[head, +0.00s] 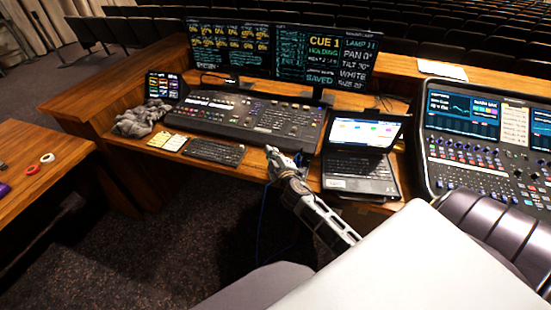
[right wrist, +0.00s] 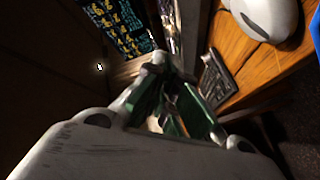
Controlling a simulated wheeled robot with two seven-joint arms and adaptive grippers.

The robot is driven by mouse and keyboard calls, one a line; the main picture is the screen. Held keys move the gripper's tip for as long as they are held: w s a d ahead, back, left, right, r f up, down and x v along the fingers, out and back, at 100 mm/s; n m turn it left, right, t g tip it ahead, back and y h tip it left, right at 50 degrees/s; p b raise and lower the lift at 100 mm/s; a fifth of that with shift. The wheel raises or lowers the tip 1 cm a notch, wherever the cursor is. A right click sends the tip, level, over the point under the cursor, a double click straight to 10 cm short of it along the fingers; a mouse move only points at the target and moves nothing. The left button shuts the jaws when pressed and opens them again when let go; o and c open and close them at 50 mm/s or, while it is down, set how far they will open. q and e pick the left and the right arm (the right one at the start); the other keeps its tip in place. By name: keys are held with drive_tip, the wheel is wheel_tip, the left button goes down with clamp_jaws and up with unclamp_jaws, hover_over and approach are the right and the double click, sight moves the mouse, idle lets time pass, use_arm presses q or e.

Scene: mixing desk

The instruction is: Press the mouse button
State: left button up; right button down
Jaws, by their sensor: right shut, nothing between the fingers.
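A white, smooth, rounded thing that looks like the mouse (right wrist: 264,16) lies on the wooden desk at the top right of the right wrist view, cut off by the frame edge. It is to the right of my right gripper (right wrist: 180,72), with a gap between them in the picture. In the head view I cannot make the mouse out; my right gripper (head: 272,153) covers the desk between the keyboard and the laptop. The right gripper is shut and empty. Whether it touches anything is unclear. My left gripper is not in view.
A black keyboard (head: 214,151) lies left of the gripper, and an open laptop (head: 361,158) stands close on its right. A lighting console (head: 245,117) lies behind, below two monitors (head: 229,48). A sound mixer (head: 486,150) stands at right. A grey cloth (head: 141,120) lies at left.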

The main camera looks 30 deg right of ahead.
drive_tip(key=w+a+r+n+t+y, duration=0.1)
drive_tip(key=w+a+r+n+y, duration=0.45)
drive_tip(key=r+n+y, duration=0.65)
drive_tip(key=w+d+f+n+g+h, duration=0.1)
drive_tip(key=d+f+n+g+h, duration=0.4)
drive_tip(key=d+f+n+g, duration=0.3)
drive_tip(key=d+f+n, duration=0.2)
drive_tip(key=d, duration=0.2)
drive_tip(key=shift+d+g+h, duration=0.15)
drive_tip(key=shift+g+h, duration=0.15)
drive_tip(key=shift+f, duration=0.25)
